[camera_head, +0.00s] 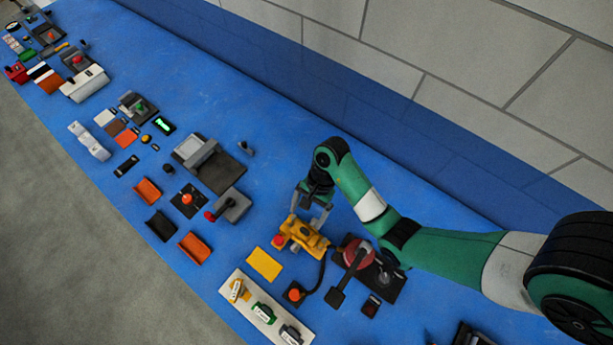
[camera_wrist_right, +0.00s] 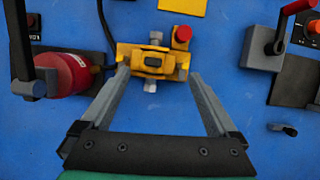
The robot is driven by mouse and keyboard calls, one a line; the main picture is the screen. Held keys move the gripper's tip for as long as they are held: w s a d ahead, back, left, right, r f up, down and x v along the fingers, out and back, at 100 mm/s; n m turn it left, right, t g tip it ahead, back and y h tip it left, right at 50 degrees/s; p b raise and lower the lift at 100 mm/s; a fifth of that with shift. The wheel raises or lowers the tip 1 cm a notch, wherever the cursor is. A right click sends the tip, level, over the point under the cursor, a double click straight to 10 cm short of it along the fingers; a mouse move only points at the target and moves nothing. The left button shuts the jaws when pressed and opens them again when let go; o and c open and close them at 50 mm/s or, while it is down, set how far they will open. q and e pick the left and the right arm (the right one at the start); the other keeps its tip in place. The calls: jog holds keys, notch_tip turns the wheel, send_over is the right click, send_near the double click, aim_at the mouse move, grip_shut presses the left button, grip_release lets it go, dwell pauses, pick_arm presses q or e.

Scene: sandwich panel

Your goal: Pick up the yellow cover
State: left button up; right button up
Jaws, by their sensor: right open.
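A yellow block-like piece with a dark slot (camera_head: 305,236) lies on the blue table, with a red button at its left end; it also shows in the right wrist view (camera_wrist_right: 136,57). A flat yellow plate (camera_head: 264,264) lies apart from it, nearer the front edge; its edge shows at the top of the wrist view (camera_wrist_right: 183,6). I cannot tell for sure which one is the yellow cover. My right gripper (camera_head: 309,217) is open at the block-like piece, its fingertips on either side of it in the wrist view (camera_wrist_right: 158,72). My left gripper is out of view.
A red round part with a dark lever (camera_head: 357,252) stands close on the right; a grey part with a red-knobbed lever (camera_head: 233,206) is on the left. A pale board with several small parts (camera_head: 244,302) lies in front. The table behind is clear up to the wall.

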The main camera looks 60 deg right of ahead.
aim_at(305, 230)
jog(key=shift+m, duration=0.3)
jog(key=x, duration=0.1)
jog(key=b+x, duration=0.2)
jog(key=x, duration=0.1)
jog(key=shift+s+d+f, duration=0.1)
jog(key=shift+s+d, duration=0.2)
jog(key=shift+d, duration=0.05)
jog(key=x, duration=0.2)
jog(key=b+x, duration=0.1)
jog(key=x, duration=0.2)
jog(key=shift+s+f, duration=0.3)
jog(key=shift+f, duration=0.05)
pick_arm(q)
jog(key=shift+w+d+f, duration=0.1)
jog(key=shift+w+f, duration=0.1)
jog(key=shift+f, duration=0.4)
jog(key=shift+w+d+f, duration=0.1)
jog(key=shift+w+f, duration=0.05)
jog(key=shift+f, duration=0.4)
pick_arm(e)
grip_shut()
